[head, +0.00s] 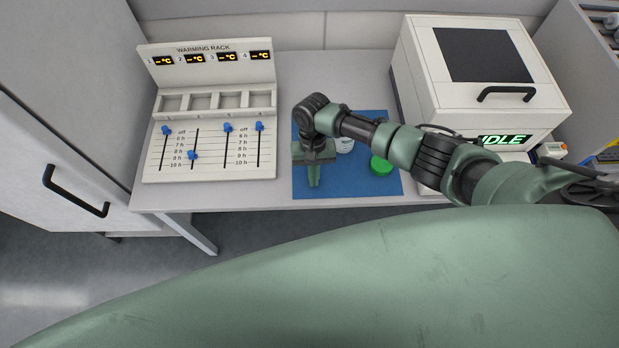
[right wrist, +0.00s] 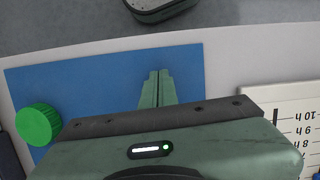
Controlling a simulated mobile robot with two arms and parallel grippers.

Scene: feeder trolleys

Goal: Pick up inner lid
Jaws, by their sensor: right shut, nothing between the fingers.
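A green round lid (head: 381,165) lies on the blue mat (head: 350,188); it also shows in the right wrist view (right wrist: 38,124), at the left. A small white jar (head: 345,145) stands on the mat, partly hidden behind my right arm. I cannot make out a separate inner lid in either view. My right gripper (head: 313,184) is over the left part of the mat with its fingers shut and empty. In the right wrist view its fingers (right wrist: 161,76) are together, apart from the green lid. My left gripper is not in view.
The warming rack (head: 208,150) with blue sliders stands left of the mat. A white box device (head: 440,120) reading IDLE, with a black handle, stands at the right. The table's front edge (head: 230,205) runs close to the mat. A cabinet door with a black handle (head: 75,192) is at left.

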